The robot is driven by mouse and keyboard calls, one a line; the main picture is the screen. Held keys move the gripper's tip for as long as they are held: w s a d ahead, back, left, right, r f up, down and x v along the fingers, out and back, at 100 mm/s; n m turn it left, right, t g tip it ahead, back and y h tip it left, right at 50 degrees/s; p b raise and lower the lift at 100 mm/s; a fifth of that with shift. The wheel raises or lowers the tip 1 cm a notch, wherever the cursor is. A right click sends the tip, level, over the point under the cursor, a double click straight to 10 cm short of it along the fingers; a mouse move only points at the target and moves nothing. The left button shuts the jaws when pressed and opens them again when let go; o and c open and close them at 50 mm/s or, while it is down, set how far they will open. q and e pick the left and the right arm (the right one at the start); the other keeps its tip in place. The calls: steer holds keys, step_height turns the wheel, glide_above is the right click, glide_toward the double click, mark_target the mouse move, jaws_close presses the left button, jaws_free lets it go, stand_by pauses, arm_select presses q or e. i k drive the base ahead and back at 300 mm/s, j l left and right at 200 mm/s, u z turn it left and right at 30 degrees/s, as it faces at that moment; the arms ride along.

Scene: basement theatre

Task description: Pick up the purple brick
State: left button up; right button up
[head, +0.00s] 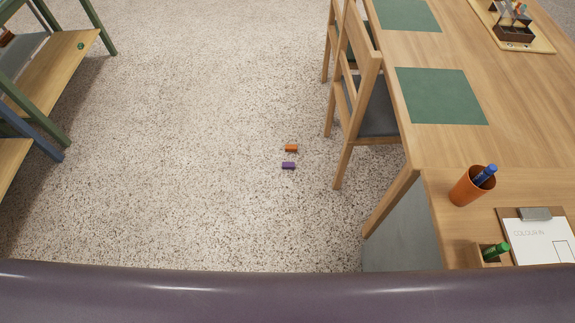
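The purple brick (288,166) is a small block lying on the speckled floor, near the middle of the head view. A small orange brick (291,148) lies just beyond it, with a narrow gap between the two. Neither of my grippers shows in the head view, so I cannot see where they are or whether they hold anything.
A wooden table (500,120) with green mats, an orange cup (471,187) and a clipboard (539,238) stands on the right. A wooden chair (357,75) is tucked against it. Shelves (58,70) stand at the left. The floor (200,120) between is clear.

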mark_target(286, 165)
steer(key=i+j, duration=1.35)
steer(key=i, duration=0.15)
